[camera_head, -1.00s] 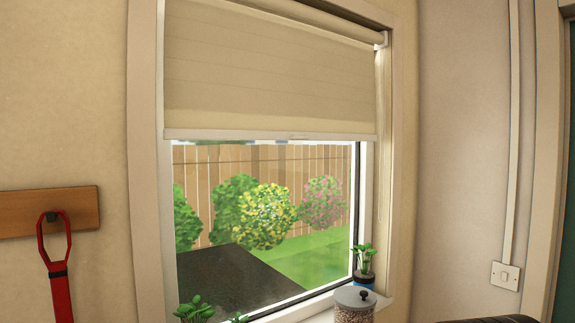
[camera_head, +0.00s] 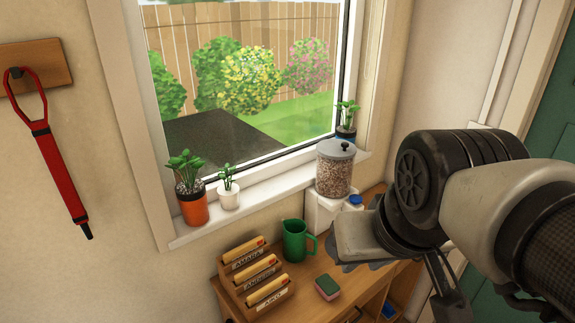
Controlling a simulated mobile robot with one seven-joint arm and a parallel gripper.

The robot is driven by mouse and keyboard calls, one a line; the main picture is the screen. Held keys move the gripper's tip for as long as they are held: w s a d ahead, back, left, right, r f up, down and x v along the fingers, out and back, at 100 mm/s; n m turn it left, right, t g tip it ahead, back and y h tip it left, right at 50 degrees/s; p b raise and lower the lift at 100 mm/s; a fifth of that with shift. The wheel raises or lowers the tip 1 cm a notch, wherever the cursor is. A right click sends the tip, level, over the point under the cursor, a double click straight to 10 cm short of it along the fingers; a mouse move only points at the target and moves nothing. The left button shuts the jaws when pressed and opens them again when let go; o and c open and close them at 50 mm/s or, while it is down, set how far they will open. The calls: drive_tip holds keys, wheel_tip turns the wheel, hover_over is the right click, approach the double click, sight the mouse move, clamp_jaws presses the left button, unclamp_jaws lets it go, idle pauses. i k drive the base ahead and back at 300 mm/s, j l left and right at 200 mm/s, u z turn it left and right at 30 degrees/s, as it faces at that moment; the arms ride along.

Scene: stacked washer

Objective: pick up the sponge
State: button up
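The sponge (camera_head: 327,287) is a small block, green with a pinkish-red edge. It lies on the wooden counter (camera_head: 302,302), in front of the green jug and right of the labelled rack. My gripper (camera_head: 447,298) hangs at the right of the view, at the end of my arm, right of the sponge and apart from it. Its fingers are dark and partly hidden by the wrist, so I cannot tell how far apart they are. Nothing is seen held in it.
A green jug (camera_head: 295,241) stands just behind the sponge. A wooden rack (camera_head: 255,277) with labelled slots is to its left. White containers (camera_head: 325,211) stand at the back.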

sight(328, 289)
drive_tip(key=l+u, duration=0.75)
drive_tip(key=i+j, duration=0.05)
